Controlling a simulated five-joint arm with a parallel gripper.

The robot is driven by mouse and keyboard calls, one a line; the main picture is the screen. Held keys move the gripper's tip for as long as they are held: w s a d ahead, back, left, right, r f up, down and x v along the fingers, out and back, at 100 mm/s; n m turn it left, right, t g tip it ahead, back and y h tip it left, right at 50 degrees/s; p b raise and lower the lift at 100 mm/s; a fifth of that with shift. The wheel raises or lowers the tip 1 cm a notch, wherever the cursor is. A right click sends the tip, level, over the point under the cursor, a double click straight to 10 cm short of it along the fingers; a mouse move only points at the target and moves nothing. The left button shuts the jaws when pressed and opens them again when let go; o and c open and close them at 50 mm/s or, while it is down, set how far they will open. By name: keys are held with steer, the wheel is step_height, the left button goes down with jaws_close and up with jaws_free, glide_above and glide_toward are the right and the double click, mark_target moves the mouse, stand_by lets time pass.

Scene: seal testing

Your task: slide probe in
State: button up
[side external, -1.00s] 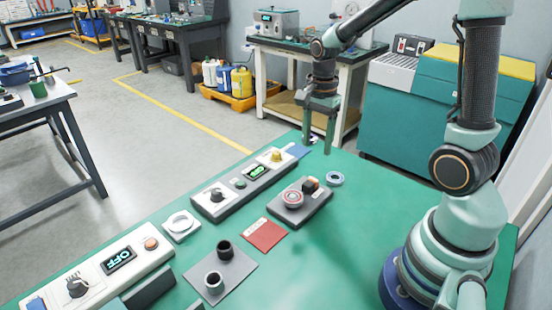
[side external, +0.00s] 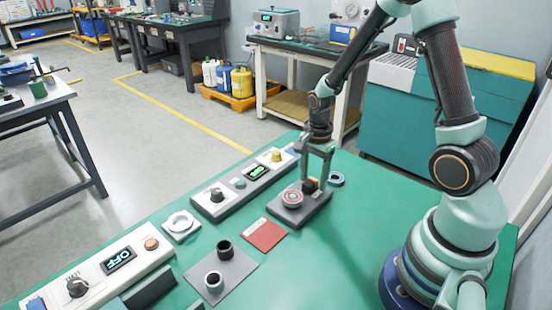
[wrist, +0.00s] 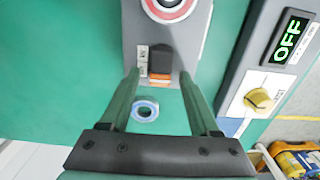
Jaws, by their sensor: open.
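A small block, dark with an orange-brown part, probably the probe (side external: 310,184), sits on a grey fixture plate (side external: 313,206). It also shows in the wrist view (wrist: 160,61), with its orange end towards my gripper. A round red-and-white port (side external: 292,198) lies beside it on the same plate, with a gap between them; it is cut by the top edge in the wrist view (wrist: 170,5). My gripper (side external: 315,184) is open and points down at the block. In the wrist view its fingertips (wrist: 160,74) lie on either side of the block's orange end, apart from it.
A control box with a display reading OFF (wrist: 290,38) and a yellow knob (wrist: 259,98) stands beside the plate. A blue-white ring (side external: 336,179) lies behind it. A red card (side external: 263,235) and a grey mat (side external: 240,270) with two dark-bored cylinders lie nearer. Green table at the front right is clear.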

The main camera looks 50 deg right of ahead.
jaws_close()
stand_by(1.4)
